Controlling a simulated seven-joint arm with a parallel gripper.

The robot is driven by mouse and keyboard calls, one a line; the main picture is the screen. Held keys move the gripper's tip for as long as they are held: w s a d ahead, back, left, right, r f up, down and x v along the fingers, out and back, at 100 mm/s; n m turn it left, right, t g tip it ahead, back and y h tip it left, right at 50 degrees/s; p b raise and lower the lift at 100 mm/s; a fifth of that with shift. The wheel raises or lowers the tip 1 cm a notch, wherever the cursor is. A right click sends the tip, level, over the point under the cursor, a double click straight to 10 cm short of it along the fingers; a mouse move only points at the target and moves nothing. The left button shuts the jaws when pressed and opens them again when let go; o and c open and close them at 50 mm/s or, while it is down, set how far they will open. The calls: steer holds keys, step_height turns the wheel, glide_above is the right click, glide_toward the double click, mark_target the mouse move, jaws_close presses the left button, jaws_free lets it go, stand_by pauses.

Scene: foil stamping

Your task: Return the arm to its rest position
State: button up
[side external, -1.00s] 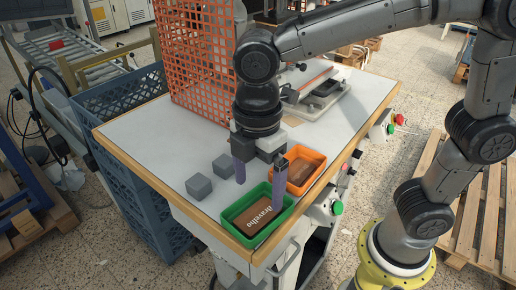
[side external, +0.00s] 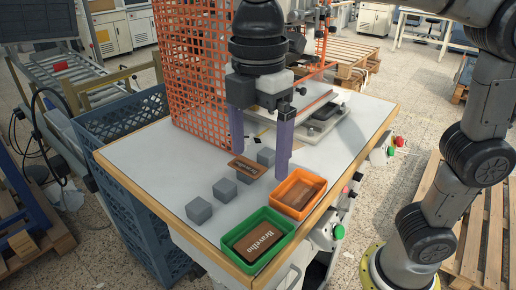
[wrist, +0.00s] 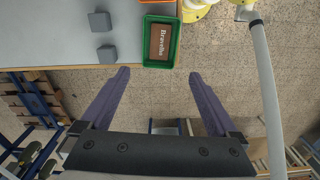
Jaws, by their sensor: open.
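My gripper (side external: 261,157) is open and empty, raised above the table in the side external view. In the wrist view its two purple fingers (wrist: 158,82) are spread wide with only floor between them. The green tray (side external: 291,229) stands at the table's front corner and holds a brown plate lettered "Bravelho" (side external: 258,240). The green tray also shows in the wrist view (wrist: 148,65), ahead of the fingers.
Several grey blocks (side external: 198,210) stand on the white tabletop (side external: 150,160). A brown lettered plate (side external: 247,169) lies by the far blocks, behind the fingers. An orange mesh guard (side external: 192,75) and a press (side external: 322,118) stand at the back. A blue crate (side external: 130,200) is left.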

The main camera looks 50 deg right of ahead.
steer(key=s+d+m+t, duration=0.2)
steer(key=s+d+m, duration=0.25)
steer(key=d, duration=0.65)
steer(key=s+d+f+m+t, duration=0.3)
steer(key=d+f+m, duration=0.4)
steer(key=f+m, duration=0.3)
steer(key=shift+s+f+m+t, duration=0.35)
steer(key=shift+s+m, duration=0.4)
steer(key=shift+m, duration=0.4)
